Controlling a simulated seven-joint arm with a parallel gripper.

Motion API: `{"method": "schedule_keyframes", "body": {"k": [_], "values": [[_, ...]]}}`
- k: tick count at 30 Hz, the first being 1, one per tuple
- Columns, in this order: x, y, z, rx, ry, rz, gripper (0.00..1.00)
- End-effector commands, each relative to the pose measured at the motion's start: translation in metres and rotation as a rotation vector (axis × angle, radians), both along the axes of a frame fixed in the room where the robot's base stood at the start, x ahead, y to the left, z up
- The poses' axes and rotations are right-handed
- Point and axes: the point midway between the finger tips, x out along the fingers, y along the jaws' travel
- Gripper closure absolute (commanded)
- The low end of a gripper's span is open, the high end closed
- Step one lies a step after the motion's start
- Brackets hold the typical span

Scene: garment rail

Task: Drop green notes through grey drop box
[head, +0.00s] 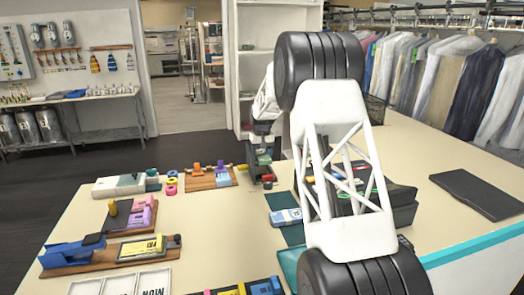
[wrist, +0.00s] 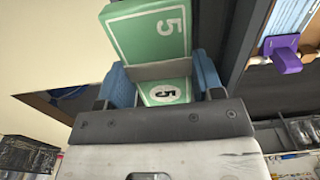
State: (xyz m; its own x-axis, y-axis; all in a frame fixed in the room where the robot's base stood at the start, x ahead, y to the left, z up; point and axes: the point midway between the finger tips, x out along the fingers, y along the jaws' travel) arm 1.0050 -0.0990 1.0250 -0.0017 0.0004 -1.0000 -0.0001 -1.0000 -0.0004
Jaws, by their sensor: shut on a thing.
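The green notes (wrist: 148,32) form a block with a white "5" label, held between the blue fingers of my gripper (wrist: 163,72) in the wrist view. A second green part with a "5" shows nearer the palm, below a pale band. A dark grey box (head: 403,213) stands to the right, partly hidden behind my arm. I cannot tell for certain whether it is the drop box, and no slot is clear.
Wooden boards (head: 208,182) with coloured blocks lie on the cream table (head: 75,215). A white tray (head: 120,283) is at the front left. A dark flat pad (head: 478,193) lies at the right. Bagged garments hang on a rail (head: 440,12) behind. My arm hides the table's middle.

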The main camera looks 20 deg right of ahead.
Motion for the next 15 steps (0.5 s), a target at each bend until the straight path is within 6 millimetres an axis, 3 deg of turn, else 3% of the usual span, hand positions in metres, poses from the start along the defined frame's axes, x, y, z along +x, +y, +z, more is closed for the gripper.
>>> {"method": "schedule_keyframes", "body": {"k": [15], "values": [[0.000,0.000,-0.034,0.000,-0.002,0.000,0.63]]}}
